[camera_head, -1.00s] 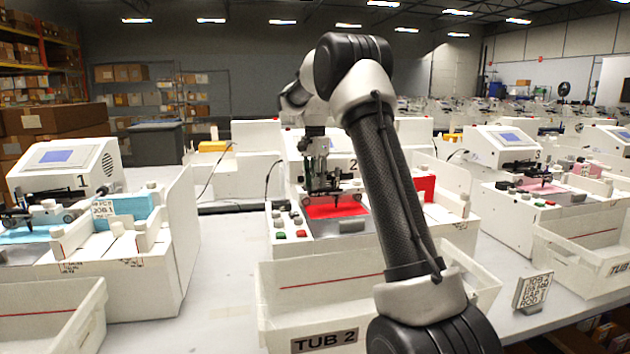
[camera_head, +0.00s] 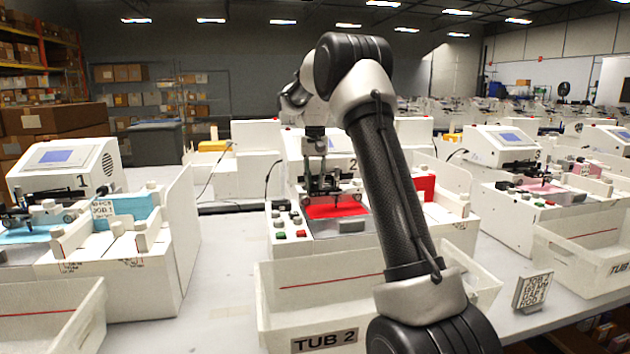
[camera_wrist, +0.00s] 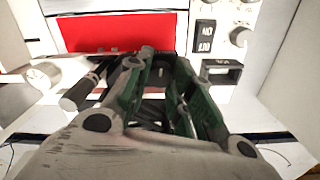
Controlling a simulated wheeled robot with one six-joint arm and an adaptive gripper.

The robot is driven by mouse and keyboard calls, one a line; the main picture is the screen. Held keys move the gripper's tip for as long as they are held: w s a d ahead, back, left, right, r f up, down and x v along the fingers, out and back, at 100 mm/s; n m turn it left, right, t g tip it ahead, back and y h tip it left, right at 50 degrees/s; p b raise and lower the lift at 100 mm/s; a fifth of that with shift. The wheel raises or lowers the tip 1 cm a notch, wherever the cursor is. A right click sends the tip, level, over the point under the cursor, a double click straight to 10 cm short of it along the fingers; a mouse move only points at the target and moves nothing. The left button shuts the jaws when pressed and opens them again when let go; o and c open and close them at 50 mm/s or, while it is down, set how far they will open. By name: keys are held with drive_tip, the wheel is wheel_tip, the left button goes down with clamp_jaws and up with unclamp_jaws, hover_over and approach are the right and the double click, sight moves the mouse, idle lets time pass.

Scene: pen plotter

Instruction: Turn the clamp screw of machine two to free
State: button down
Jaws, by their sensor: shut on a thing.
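Machine two (camera_head: 290,150) is the white plotter in the middle of the head view, marked 2, with a red sheet (camera_head: 338,209) on its bed. My gripper (camera_head: 323,190) points down over its pen carriage, just behind the sheet. In the wrist view my gripper (camera_wrist: 162,62) has its green-lined fingers closed at the carriage, beside the red sheet (camera_wrist: 118,30). It is shut on the clamp screw, which the fingers hide. The angle of the screw cannot be read.
The white tub marked TUB 2 (camera_head: 297,317) stands in front of machine two. Machine one (camera_head: 75,168) is at left and machine three (camera_head: 497,150) at right. A code stand (camera_head: 532,291) is on the table at right. Bare tabletop (camera_head: 222,270) lies between machines one and two.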

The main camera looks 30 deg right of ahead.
sight(315, 183)
drive_tip(key=n, duration=0.5)
drive_tip(key=shift+n, duration=0.3)
drive_tip(key=n, duration=0.5)
drive_tip(key=shift+n, duration=0.3)
drive_tip(key=c, duration=1.2)
unclamp_jaws()
wheel_tip(315, 183, up, 12)
